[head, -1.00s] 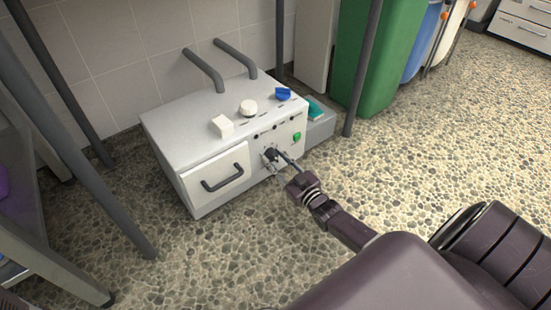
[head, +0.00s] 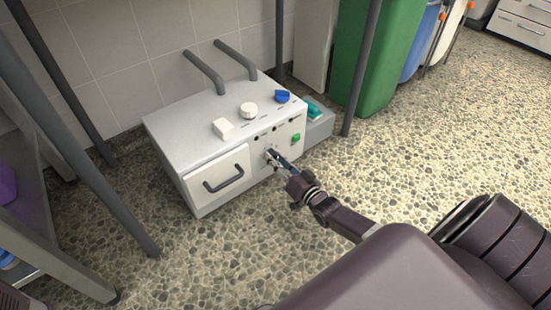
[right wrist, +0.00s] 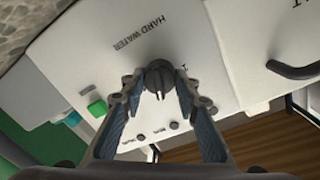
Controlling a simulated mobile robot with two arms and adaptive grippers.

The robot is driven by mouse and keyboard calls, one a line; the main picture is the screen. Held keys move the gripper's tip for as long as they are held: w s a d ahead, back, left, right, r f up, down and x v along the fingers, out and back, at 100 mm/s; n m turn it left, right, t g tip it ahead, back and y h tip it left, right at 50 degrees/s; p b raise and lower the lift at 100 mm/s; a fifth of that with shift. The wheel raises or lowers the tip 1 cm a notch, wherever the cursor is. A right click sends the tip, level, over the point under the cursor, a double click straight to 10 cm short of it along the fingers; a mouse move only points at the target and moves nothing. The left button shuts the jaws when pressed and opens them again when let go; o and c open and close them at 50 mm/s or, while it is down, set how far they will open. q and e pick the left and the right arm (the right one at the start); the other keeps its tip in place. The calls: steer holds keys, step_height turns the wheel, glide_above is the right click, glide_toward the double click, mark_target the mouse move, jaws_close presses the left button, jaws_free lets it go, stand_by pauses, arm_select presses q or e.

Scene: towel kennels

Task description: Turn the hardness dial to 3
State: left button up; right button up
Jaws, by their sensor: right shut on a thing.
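The hardness dial (right wrist: 159,76) is a dark round knob on the front panel of a white box-shaped unit (head: 172,140), beside the printed words HARD WATER. My right gripper (right wrist: 158,80) has its two fingertips on opposite sides of the dial and is shut on it. In the head view the right gripper (head: 273,157) reaches the panel from the lower right, and its fingers mostly cover the dial. The scale numbers and the dial's setting cannot be read. My left gripper is not in view.
The unit has a drawer with a dark handle (head: 223,180), a green button (head: 296,139), and white and blue caps (head: 282,96) on top. Two grey pipes (head: 235,60) rise behind it. Grey posts and a green bin (head: 378,60) stand around. The pebbled floor at right is open.

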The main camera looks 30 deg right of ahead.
steer(key=shift+m, duration=0.5)
steer(key=o, duration=1.2)
steer(key=shift+c, duration=0.2)
steer(key=s, duration=1.2)
steer(key=shift+d+r, duration=0.25)
